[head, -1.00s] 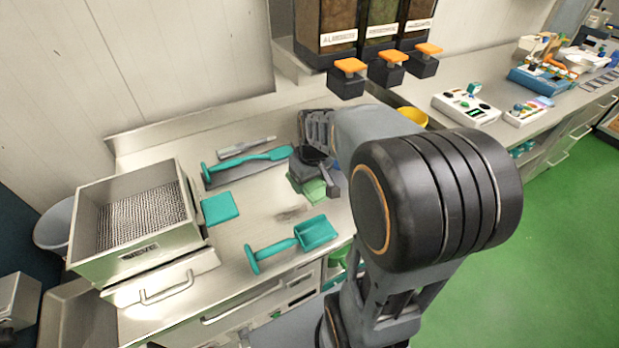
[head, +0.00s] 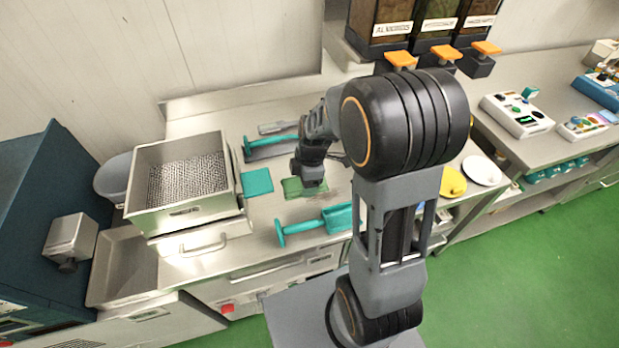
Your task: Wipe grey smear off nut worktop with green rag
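The green rag (head: 291,188) lies on the steel nut worktop (head: 206,122), just right of a flat teal square. My gripper (head: 312,182) is down at the rag's right part and appears shut on it. The fingertips are too small and dark to make out clearly. A faint grey trace of the smear (head: 314,194) shows at the rag's right edge, beside the gripper. My gripper and the rag may hide part of it.
The teal square (head: 257,182) is close left of the rag. A teal scoop (head: 300,228) lies in front, and another long teal tool (head: 270,144) lies behind. A steel sieve box (head: 180,210) stands at left. Nut dispensers (head: 430,25) stand behind.

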